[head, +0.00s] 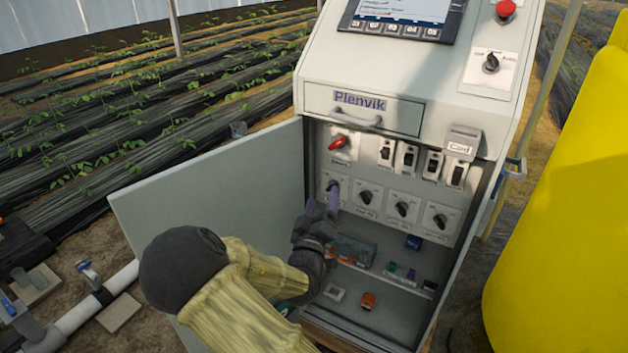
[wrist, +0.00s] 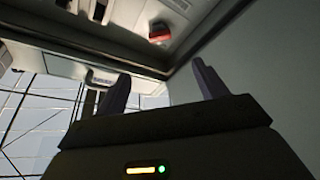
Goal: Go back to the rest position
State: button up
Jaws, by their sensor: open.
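My gripper (head: 322,201) is at the open cabinet (head: 292,158), in front of the left part of its panel, with its two purple-grey fingers pointing up. The fingers stand apart with nothing between them. In the wrist view my gripper (wrist: 160,92) also shows two separated fingers. The leftmost black knob (head: 333,186) in the lower row is right beside the fingertips; I cannot tell whether they touch it. A red rotary switch (head: 338,142) sits above, and it shows as a red blur in the wrist view (wrist: 160,33).
The cabinet door (head: 215,190) stands open on the left, close to my arm. Small parts, among them an orange block (head: 368,300), lie on the shelf and floor inside. A yellow tank (head: 570,200) stands at the right. Pipes (head: 90,315) run at the lower left.

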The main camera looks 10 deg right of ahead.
jog(key=s+d+f+m+g+y, duration=0.3)
jog(key=s+d+f+m+g, duration=0.25)
jog(key=f+g, duration=0.45)
jog(key=s+r+g+y, duration=0.2)
jog(key=s+g, duration=0.2)
jog(key=s, duration=0.5)
jog(key=s+r+g+y, duration=0.2)
jog(key=s+g, duration=0.1)
jog(key=s, duration=0.7)
notch_tip(320, 180, up, 22)
jog(key=p, duration=2.2)
jog(key=shift+w+d+r+p, duration=0.15)
jog(key=shift+w+d+p, duration=0.1)
jog(key=shift+p, duration=0.15)
